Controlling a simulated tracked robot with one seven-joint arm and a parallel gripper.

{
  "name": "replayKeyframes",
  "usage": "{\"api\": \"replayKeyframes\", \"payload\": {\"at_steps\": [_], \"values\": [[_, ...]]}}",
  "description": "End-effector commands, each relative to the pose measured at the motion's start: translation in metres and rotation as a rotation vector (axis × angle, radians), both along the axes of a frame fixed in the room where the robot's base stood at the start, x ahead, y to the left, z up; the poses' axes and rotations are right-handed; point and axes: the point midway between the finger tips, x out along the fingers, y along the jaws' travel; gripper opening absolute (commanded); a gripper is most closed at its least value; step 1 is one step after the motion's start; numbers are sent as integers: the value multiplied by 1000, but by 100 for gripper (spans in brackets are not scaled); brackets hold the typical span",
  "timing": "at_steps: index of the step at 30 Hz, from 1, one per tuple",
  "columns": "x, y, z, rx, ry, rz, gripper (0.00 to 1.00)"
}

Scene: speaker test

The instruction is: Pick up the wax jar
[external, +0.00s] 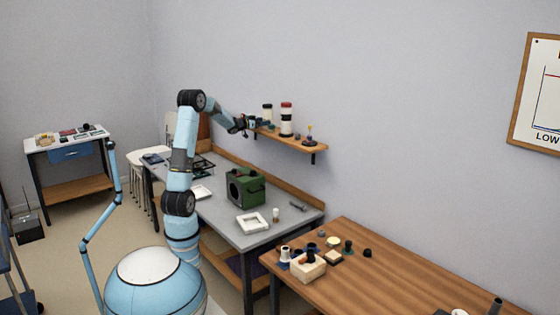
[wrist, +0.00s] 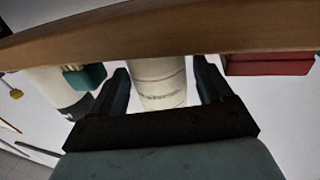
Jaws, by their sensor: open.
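A cream-white jar with a faint, unreadable label (wrist: 160,82) stands between the two dark fingers of my gripper (wrist: 161,66) in the wrist view. It looks like the wax jar. The fingers are open, one on each side, and whether they touch it cannot be told. The shelf edge hides one end of the jar. In the external view my gripper (external: 246,124) is at the left end of the wall shelf (external: 292,143). A pale jar with a dark lid (external: 267,113) stands just right of it there; whether it is the same jar is unclear.
A white jar with a red lid and black band (external: 287,121) stands farther right on the shelf. In the wrist view, a teal item (wrist: 85,77) is left of the fingers and a red block (wrist: 268,63) is right. The shelf edge (wrist: 150,32) crosses the top.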

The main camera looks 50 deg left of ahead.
Motion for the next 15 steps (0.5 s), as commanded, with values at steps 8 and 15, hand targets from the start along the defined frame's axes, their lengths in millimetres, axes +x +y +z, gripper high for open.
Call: {"api": "replayKeyframes", "payload": {"at_steps": [8, 15], "values": [[36, -10, -1, -1, 0, -1, 79], [46, -13, -1, 0, 0, -1, 79]]}}
